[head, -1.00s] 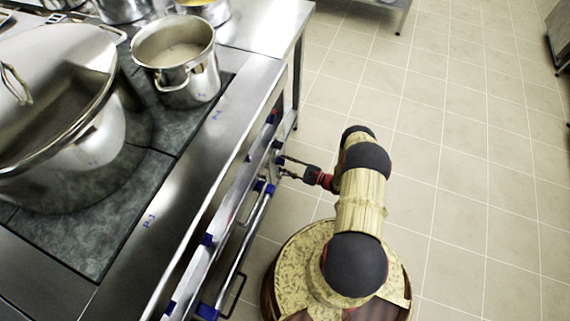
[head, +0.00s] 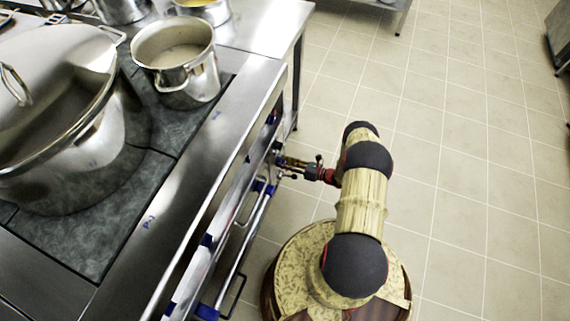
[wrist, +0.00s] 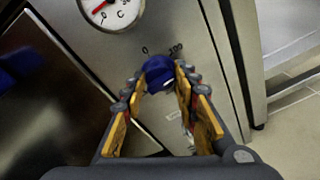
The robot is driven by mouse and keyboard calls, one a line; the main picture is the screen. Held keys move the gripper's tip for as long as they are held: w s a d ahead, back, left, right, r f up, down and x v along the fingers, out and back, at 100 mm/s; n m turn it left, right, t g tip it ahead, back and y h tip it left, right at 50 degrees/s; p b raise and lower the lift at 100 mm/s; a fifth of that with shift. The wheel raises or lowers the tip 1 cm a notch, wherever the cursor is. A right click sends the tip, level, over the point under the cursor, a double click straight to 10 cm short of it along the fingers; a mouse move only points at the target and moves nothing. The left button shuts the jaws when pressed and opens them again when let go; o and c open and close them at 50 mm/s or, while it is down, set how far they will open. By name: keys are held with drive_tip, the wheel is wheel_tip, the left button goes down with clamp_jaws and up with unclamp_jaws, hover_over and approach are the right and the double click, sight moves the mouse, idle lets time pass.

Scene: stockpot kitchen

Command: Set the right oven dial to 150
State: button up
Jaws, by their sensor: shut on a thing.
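The blue oven dial (wrist: 159,70) sits on the steel front panel in the wrist view, with small printed marks above its left and right sides. My gripper (wrist: 161,78) is shut on the dial, one yellow-padded finger on each side. The dial's pointer setting cannot be made out. In the head view my gripper (head: 291,163) reaches the stove front from the right, and the dial itself is hard to tell there.
A round gauge (wrist: 111,8) with a red needle sits above left of the dial. The oven's right edge is close by. A lidded stockpot (head: 60,110) and an open pot (head: 176,60) stand on the cooktop. The tiled floor (head: 465,180) at right is clear.

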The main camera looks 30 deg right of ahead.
drive_tip(key=shift+d+f+m+g+y, duration=0.15)
drive_tip(key=shift+m+y, duration=0.1)
drive_tip(key=shift+m, duration=1.35)
drive_tip(key=shift+a+r+m+g+y, duration=0.15)
drive_tip(key=shift+m+y, duration=0.1)
drive_tip(key=shift+m, duration=1.35)
drive_tip(key=shift+d+f, duration=0.1)
drive_tip(key=o, duration=1.2)
drive_tip(key=shift+c, duration=0.2)
drive_tip(key=v, duration=1.2)
drive_tip(key=shift+w, duration=0.1)
